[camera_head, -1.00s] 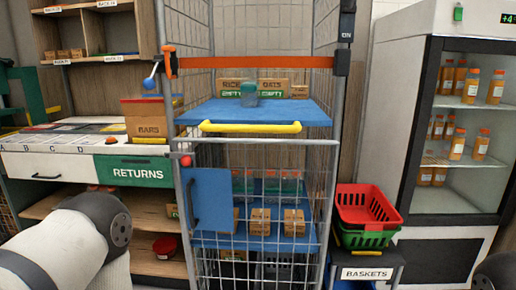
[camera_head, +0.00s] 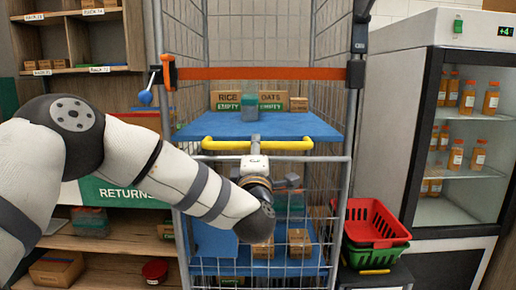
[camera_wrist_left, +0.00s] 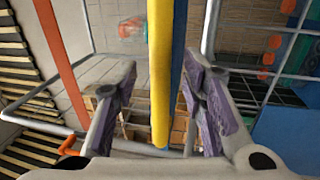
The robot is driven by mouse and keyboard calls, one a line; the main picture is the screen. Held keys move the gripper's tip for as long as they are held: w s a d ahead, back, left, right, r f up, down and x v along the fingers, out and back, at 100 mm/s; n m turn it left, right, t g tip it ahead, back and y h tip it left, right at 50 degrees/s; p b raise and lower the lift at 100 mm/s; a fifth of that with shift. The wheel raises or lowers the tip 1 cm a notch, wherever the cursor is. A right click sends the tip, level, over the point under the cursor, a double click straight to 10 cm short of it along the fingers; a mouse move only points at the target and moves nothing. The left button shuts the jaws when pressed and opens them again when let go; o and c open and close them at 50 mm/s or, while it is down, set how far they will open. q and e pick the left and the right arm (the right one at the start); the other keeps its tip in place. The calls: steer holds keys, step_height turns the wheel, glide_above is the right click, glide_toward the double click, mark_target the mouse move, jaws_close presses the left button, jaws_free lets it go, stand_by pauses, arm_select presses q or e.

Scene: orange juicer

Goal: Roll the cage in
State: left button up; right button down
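The roll cage (camera_head: 345,170) stands in the middle of the head view, a grey wire cage with blue shelves and an orange strap (camera_head: 260,73) across its front. A yellow handle (camera_head: 215,145) runs along the front edge of its upper blue shelf (camera_head: 300,125). My left gripper (camera_head: 256,143) is at the middle of this handle. In the left wrist view, the yellow handle (camera_wrist_left: 160,70) lies between the two spread fingers (camera_wrist_left: 159,75), with gaps on both sides. My right gripper is not in view.
Red and green baskets (camera_head: 372,222) stand to the right of the cage, before a fridge (camera_head: 432,130) of orange bottles. A wooden shelf unit (camera_head: 120,240) with a RETURNS panel stands left.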

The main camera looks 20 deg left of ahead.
arm_select(q)
steer(key=x, duration=0.2)
steer(key=shift+w+a+f, duration=0.1)
steer(key=shift+w, duration=0.25)
steer(key=shift+w+a+r, duration=0.1)
steer(key=shift+w+r, duration=0.15)
steer(key=shift+w, duration=0.05)
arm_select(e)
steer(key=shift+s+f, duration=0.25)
arm_select(q)
steer(key=shift+c, duration=0.3)
jaws_close()
steer(key=shift+w, duration=0.1)
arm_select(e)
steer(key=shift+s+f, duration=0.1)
